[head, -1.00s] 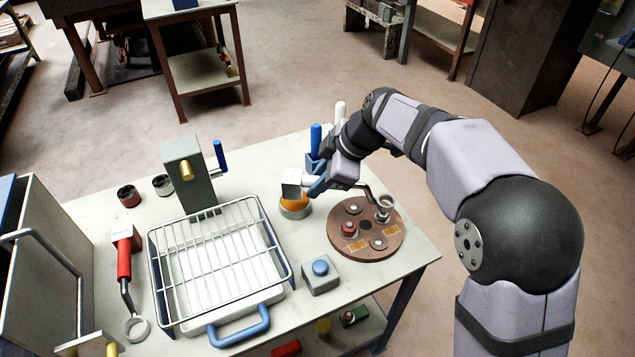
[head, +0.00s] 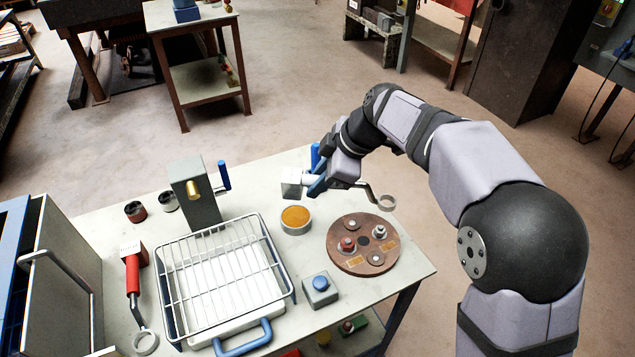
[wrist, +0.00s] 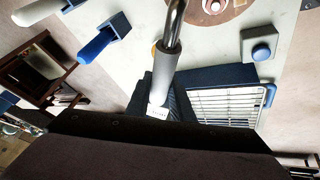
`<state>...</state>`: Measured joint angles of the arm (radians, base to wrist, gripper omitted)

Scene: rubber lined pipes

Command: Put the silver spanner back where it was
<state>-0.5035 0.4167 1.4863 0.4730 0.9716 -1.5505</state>
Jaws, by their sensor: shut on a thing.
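My gripper (head: 318,183) is shut on the silver spanner's handle and holds it above the back of the table. The spanner's pale block-shaped end (head: 291,183) sticks out left of the gripper, and its ring end (head: 387,202) sticks out right, in the air near the far edge of the round brown plate (head: 345,259). In the wrist view the grey handle (wrist: 158,82) and shiny shaft run up from the gripper; the ring is out of view. The plate carries a silver nut (head: 380,232) and a red-based nut (head: 347,244). The resting place cannot be told.
A red-handled spanner (head: 132,275) lies at the left. A wire rack tray (head: 272,240), an orange-filled dish (head: 296,219), a blue-button box (head: 320,290) and a grey post (head: 195,195) stand on the table. Blue (wrist: 105,40) and white (wrist: 38,10) handled items show in the wrist view.

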